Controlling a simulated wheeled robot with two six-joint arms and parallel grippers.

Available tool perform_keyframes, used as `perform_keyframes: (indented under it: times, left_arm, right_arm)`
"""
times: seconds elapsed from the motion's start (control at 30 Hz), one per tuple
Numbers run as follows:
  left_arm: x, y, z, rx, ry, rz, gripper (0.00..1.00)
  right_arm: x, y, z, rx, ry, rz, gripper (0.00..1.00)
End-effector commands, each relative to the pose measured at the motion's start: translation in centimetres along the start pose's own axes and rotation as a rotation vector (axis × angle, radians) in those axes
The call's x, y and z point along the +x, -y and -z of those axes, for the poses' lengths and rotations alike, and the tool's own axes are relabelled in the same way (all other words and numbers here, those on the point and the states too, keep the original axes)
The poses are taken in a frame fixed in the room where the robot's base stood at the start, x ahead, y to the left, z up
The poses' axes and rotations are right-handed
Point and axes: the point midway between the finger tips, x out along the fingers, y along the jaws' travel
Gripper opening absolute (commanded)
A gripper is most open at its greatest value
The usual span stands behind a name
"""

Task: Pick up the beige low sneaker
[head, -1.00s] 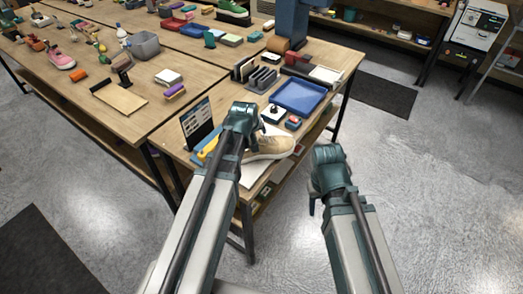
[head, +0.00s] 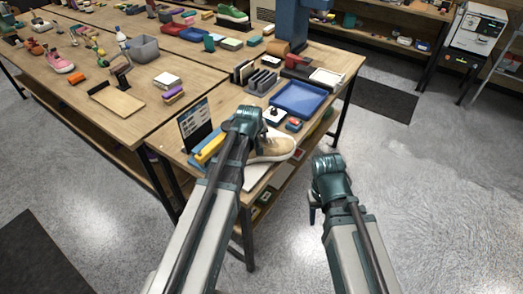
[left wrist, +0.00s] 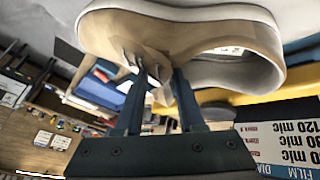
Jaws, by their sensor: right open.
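The beige low sneaker (head: 273,147) with a white sole sits upright at the front end of the near table, toe to the right. In the left wrist view the sneaker (left wrist: 190,38) fills the top, with its sole uppermost in that picture. My left gripper (head: 247,122) is over its opening and hides its heel part. In the left wrist view the left fingers (left wrist: 158,72) are apart, with their tips at the sneaker's upper; I cannot tell whether they press on it. My right gripper (head: 314,205) is empty, open, and off the table's right side.
A dark upright sign (head: 196,122) and a yellow item (head: 210,148) stand left of the sneaker. A white sheet (head: 256,176) lies in front of it. A blue tray (head: 299,97) and small boxes are behind it. Floor to the right is clear.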

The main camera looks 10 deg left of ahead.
Motion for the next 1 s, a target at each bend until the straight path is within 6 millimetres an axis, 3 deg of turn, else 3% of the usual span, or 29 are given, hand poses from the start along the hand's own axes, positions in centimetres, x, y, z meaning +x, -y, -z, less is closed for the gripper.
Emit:
perform_keyframes:
  times: [0.03, 0.1, 1.0]
  left_arm:
    - [0.01, 0.11, -0.04, 0.001, 0.001, 0.003, 0.09]
    - [0.01, 0.13, -0.05, 0.001, 0.002, 0.003, 0.00]
    - [0.06, 0.32, -0.08, 0.003, 0.003, 0.009, 0.00]
  right_arm:
    - [0.02, 0.00, 0.00, 0.000, 0.000, 0.000, 0.50]
    - [0.03, 0.00, 0.00, 0.000, 0.000, 0.000, 0.50]
    - [0.08, 0.01, 0.01, 0.000, 0.000, 0.000, 0.50]
